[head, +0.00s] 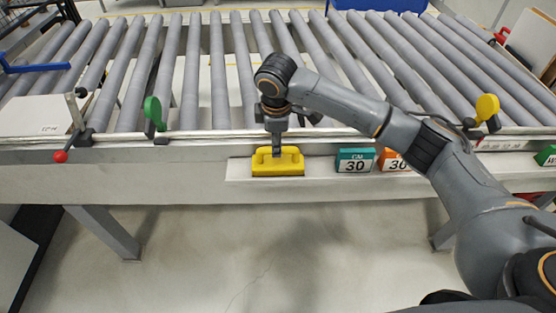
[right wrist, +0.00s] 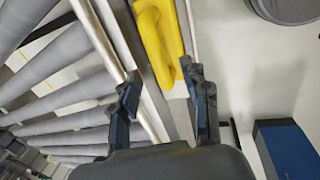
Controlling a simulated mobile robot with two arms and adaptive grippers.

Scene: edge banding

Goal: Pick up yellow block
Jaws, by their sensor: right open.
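The yellow block (head: 278,162), with a raised handle-like top, sits on the pale ledge (head: 238,169) at the front of the roller conveyor. My right gripper (head: 277,146) points down over the block from the conveyor side. In the right wrist view its two fingers (right wrist: 160,80) are apart. The yellow block (right wrist: 163,38) lies ahead of them, in line with the gap but nearer the right finger. I cannot tell whether that finger touches it. Nothing is held. My left gripper is out of view.
A teal block marked 30 (head: 355,160) and an orange block (head: 392,160) stand to the right on the ledge. A green paddle (head: 153,110) and a red knob (head: 60,156) are on the left, a yellow paddle (head: 487,106) on the right. Rollers (head: 218,75) lie behind.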

